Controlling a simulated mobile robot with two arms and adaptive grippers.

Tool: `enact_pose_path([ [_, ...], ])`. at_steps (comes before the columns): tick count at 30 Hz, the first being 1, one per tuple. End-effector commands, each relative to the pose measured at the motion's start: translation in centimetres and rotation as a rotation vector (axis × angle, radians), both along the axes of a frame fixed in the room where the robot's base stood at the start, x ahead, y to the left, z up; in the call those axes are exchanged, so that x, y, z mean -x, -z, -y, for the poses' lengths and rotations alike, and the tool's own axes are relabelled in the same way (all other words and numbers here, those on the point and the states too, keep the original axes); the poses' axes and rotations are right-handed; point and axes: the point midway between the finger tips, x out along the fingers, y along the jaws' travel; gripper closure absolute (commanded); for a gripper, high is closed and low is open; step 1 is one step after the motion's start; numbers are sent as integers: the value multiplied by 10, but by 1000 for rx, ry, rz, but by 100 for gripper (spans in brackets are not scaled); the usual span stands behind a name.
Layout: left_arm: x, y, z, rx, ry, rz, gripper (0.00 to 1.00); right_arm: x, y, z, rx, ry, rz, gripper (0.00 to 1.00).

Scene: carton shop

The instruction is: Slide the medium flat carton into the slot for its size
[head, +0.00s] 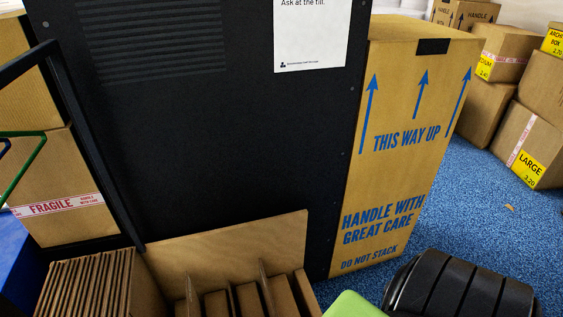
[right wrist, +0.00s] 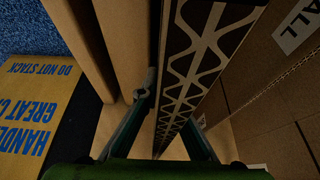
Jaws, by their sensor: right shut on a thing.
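In the right wrist view, my right gripper (right wrist: 172,108) is shut on a brown flat carton (right wrist: 195,65). Its pale wavy corrugated edge faces the camera and runs between the two dark green fingers. I cannot read its size. Brown boards stand close on both sides of it. A white label (right wrist: 298,24) ending in "ALL" is on the board at the right. In the head view, a rack with upright dividers and slots (head: 238,296) is at the bottom middle, cut off by the frame. The right fingertips and the held carton cannot be made out there. My left gripper is not in view.
Several flat cartons (head: 98,285) stand on edge at the bottom left. A dark panel (head: 200,140) rises behind the rack. A tall carton (head: 405,140) marked "THIS WAY UP" stands right of it. Blue carpet (head: 490,215) is free farther right, before stacked cartons (head: 532,140).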

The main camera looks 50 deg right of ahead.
Motion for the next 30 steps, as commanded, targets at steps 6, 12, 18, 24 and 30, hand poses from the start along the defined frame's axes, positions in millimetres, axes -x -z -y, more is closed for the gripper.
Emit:
enact_pose_path([
  [6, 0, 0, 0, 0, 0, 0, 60, -1, -1, 0, 0, 0, 1, 79],
  [12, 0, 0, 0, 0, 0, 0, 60, 0, 0, 0, 0, 0, 1, 75],
  [18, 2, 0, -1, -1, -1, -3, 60, 1, -1, 0, 0, 0, -1, 75],
  [24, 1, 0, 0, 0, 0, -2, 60, 6, -14, -3, -1, 0, 0, 75],
  [30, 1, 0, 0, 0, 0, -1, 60, 16, -41, -9, -2, 0, 1, 75],
])
